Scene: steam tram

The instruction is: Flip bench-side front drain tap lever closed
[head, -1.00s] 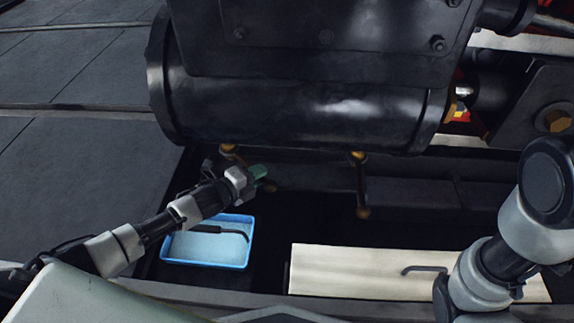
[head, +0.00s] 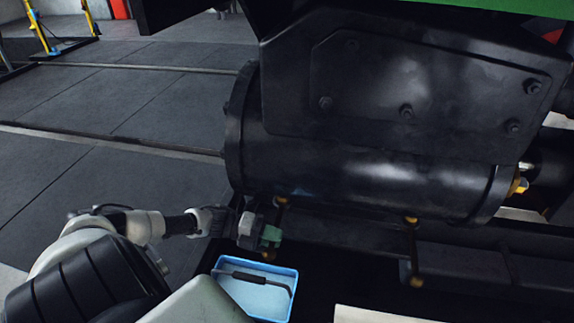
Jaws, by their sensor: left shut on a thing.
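The black cylinder (head: 350,165) fills the middle of the head view, with two drain taps under it. The left tap (head: 282,200) has a brass top and a thin lever hanging from it, ending in a brass knob (head: 268,255). The right tap (head: 411,220) has a similar lever hanging almost straight down to a brass knob (head: 416,282). My left gripper (head: 270,236), with green fingertips, is at the left tap's lever and shut on it, just above its knob. The fingertips hide part of this lever. My right gripper is out of view.
A blue tray (head: 294,291) holding a dark bent tool (head: 258,280) lies just below my left gripper. A pale board (head: 375,314) shows at the bottom edge. Open dark floor (head: 130,100) lies to the left.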

